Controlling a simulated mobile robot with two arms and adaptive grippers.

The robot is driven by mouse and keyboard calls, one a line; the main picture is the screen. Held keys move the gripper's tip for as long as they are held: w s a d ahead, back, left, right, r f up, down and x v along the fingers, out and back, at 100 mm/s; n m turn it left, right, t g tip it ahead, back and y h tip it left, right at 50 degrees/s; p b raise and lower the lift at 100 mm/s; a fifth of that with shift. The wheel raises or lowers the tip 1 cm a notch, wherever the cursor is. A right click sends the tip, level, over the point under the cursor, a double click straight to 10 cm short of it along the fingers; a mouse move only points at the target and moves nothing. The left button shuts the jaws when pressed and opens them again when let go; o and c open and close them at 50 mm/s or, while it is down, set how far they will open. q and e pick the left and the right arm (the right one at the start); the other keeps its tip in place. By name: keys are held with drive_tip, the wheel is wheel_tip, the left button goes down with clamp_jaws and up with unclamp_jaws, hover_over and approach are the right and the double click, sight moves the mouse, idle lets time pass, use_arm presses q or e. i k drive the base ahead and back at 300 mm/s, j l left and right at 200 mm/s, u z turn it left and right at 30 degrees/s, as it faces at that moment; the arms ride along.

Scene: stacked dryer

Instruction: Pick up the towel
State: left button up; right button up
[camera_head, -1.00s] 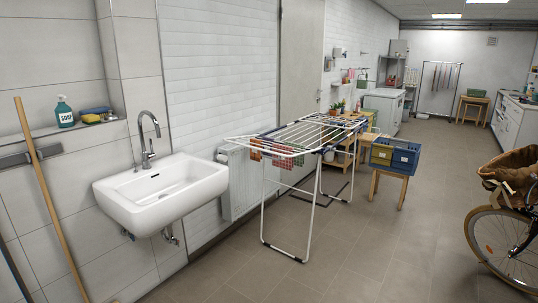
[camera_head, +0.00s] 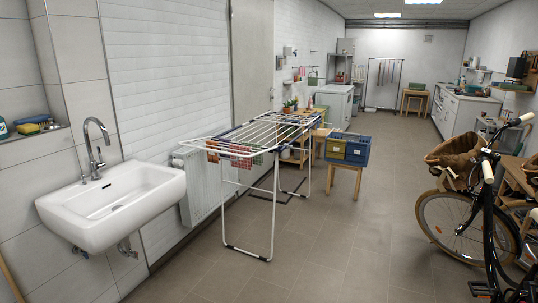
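Checkered cloths, orange-red (camera_head: 237,155) and green, hang on the near left end of a white and blue drying rack (camera_head: 262,133). They look like the towels, but I cannot tell which one is the towel of the task. The rack stands on the tiled floor beside a radiator, some distance ahead. Neither of my grippers shows in the head view, so their state is hidden.
A white sink (camera_head: 112,200) juts from the left wall. A bicycle (camera_head: 487,215) with a basket stands at the right. The floor (camera_head: 340,240) between rack and bicycle is clear.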

sight(355, 150)
drive_tip(key=z, duration=0.35)
drive_tip(key=i+z, duration=0.2)
drive_tip(key=i, duration=6.7)
drive_tip(key=l+z, duration=0.05)
drive_tip(key=l, duration=0.05)
